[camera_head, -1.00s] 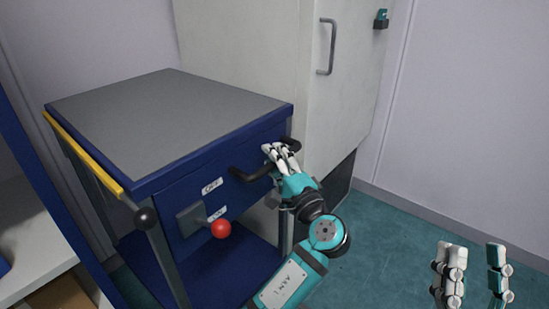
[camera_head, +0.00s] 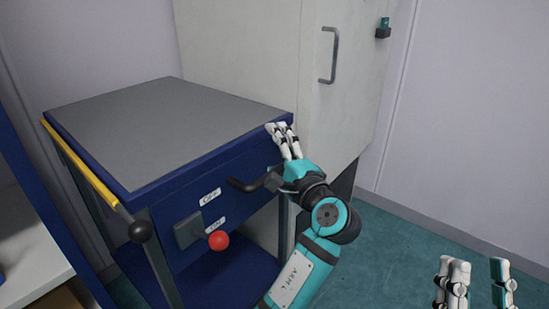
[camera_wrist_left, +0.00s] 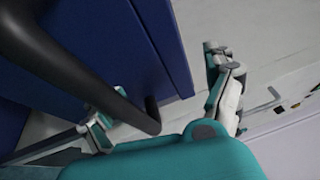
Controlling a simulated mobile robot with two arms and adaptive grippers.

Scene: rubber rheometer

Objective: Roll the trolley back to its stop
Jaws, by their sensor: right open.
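The trolley (camera_head: 165,118) is a blue cart with a grey top, standing close against the pale cabinet. Its front carries a black bar handle (camera_head: 244,186) and a red-knobbed lever (camera_head: 218,240) beside the ON label. My left gripper (camera_head: 282,136) is at the trolley's front right corner, just right of the handle, and covers the handle's right end. In the left wrist view, its fingers (camera_wrist_left: 165,105) are spread apart, with the black handle (camera_wrist_left: 70,65) close by, partly in front of one finger. I cannot tell whether they touch. My right gripper (camera_head: 478,284) is open and empty at lower right.
The pale cabinet (camera_head: 245,45) with a grey handle (camera_head: 330,55) rises behind the trolley. A pale shelf (camera_head: 30,262) is at left. Green floor (camera_head: 400,245) is clear at right.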

